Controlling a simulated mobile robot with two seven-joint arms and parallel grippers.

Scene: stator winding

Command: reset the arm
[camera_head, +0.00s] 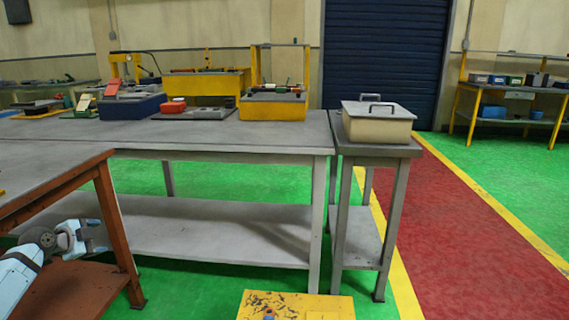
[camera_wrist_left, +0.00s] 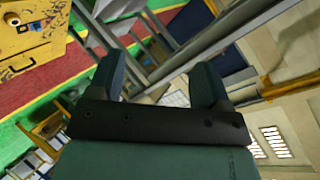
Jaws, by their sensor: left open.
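My left arm comes in at the lower left of the head view, with its gripper (camera_head: 92,236) beside the orange-brown table and below the level of its top. In the left wrist view the two dark fingers of my left gripper (camera_wrist_left: 150,65) stand wide apart with nothing between them. My right arm and gripper are in neither view.
The orange-brown table (camera_head: 60,172) is close on the left. A long grey workbench (camera_head: 230,135) carries yellow stands and trays. A beige lidded box (camera_head: 378,127) sits on a small grey table. A yellow scuffed surface (camera_head: 290,305) is at bottom centre. Red floor at right is clear.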

